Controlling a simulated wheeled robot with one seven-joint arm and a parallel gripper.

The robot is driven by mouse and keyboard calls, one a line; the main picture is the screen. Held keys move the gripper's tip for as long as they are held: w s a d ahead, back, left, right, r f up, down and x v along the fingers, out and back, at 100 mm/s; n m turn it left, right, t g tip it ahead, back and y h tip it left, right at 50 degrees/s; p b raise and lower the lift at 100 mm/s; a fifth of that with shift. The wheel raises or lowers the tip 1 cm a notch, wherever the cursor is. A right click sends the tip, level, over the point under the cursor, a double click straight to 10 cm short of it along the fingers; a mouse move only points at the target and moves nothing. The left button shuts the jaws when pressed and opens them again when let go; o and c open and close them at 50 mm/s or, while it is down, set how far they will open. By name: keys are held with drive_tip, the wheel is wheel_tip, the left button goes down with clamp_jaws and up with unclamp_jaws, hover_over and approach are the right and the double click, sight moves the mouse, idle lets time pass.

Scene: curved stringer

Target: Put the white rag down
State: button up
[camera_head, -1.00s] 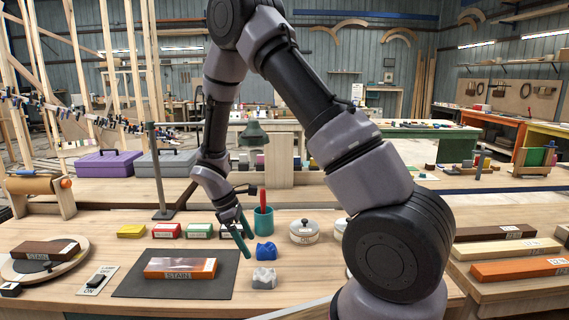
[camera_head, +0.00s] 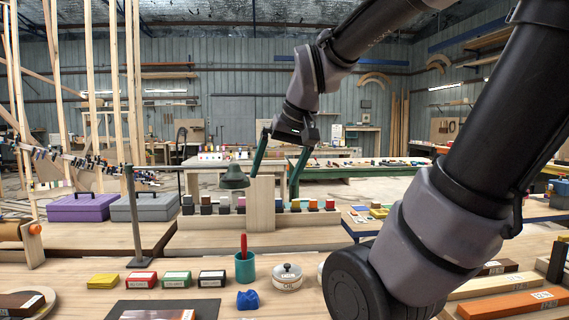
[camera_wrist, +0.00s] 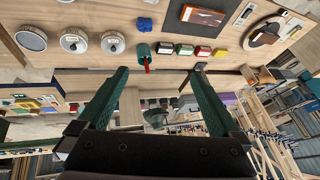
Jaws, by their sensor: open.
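My gripper (camera_head: 273,185) is open, its two green fingers spread wide and pointing down, raised well above the bench. It also shows in the wrist view (camera_wrist: 160,72), with nothing between the fingers. The white rag does not show in either view now; a second ago a crumpled white piece lay on the bench in front of the blue one. The crumpled blue rag (camera_head: 248,299) lies on the bench near the front, and shows in the wrist view (camera_wrist: 145,24).
A teal cup (camera_head: 245,267) with a red-handled tool stands behind the blue rag. A round lidded tin (camera_head: 287,277) is to its right. Several small boxes, including a red one (camera_head: 141,281), line the left. A wooden upright (camera_head: 262,204) and a green lamp (camera_head: 234,178) stand behind.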

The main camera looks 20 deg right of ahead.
drive_tip(key=s+r+m, duration=0.1)
drive_tip(key=s+r+m+t, duration=0.1)
drive_tip(key=s, duration=0.1)
drive_tip(key=shift+s+d, duration=0.2)
idle(1.3)
